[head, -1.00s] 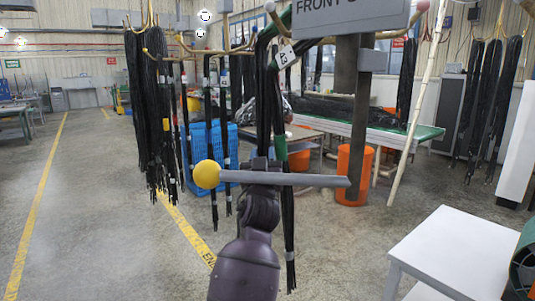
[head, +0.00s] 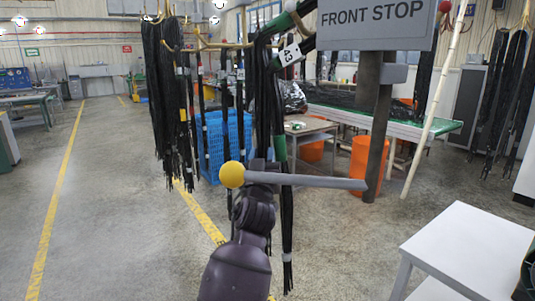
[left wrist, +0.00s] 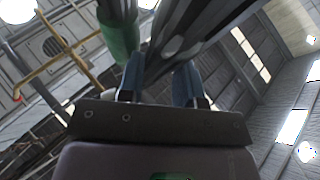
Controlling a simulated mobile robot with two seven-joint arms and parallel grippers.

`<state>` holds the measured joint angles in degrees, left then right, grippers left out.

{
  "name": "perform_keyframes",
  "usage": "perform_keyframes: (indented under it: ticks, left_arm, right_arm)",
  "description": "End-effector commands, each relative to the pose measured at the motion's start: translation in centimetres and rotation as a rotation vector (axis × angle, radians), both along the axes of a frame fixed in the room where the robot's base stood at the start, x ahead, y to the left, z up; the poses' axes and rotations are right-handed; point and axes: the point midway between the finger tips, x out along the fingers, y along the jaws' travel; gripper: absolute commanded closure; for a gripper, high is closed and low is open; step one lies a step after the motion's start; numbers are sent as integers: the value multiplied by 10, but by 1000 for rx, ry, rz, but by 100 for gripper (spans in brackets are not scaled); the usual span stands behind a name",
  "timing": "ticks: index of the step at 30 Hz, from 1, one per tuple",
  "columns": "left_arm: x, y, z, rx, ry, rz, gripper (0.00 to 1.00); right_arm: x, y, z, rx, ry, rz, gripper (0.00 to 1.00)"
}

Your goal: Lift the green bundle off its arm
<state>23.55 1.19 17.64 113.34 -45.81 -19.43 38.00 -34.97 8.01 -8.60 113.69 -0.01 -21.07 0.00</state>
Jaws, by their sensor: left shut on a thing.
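The green bundle (head: 279,148) is a set of black hoses with green bands and a white tag marked 43. It is bent over at the top, just left of the sign, and its strands hang down. What bears its top is partly hidden. My left gripper (head: 262,166) is shut on the hanging strands beside the lower green band. In the left wrist view the blue fingers (left wrist: 158,85) stand on either side of the dark hoses, with a green band (left wrist: 118,32) just above. My right gripper is out of view.
A grey bar with a yellow ball (head: 231,175) crosses at my gripper's height, reaching towards the post of the FRONT STOP sign (head: 374,24). Other black bundles (head: 168,110) hang at left. A white table (head: 465,245) stands at lower right. Floor at left is clear.

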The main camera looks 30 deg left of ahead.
Motion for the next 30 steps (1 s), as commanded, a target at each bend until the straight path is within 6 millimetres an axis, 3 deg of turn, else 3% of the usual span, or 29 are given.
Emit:
perform_keyframes:
  ticks: [17,30]
  left_arm:
    - [-31,12,4,2,-7,-1,100]
    - [-52,21,4,3,-8,-2,100]
  right_arm:
    - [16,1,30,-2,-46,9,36]
    - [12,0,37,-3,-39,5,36]
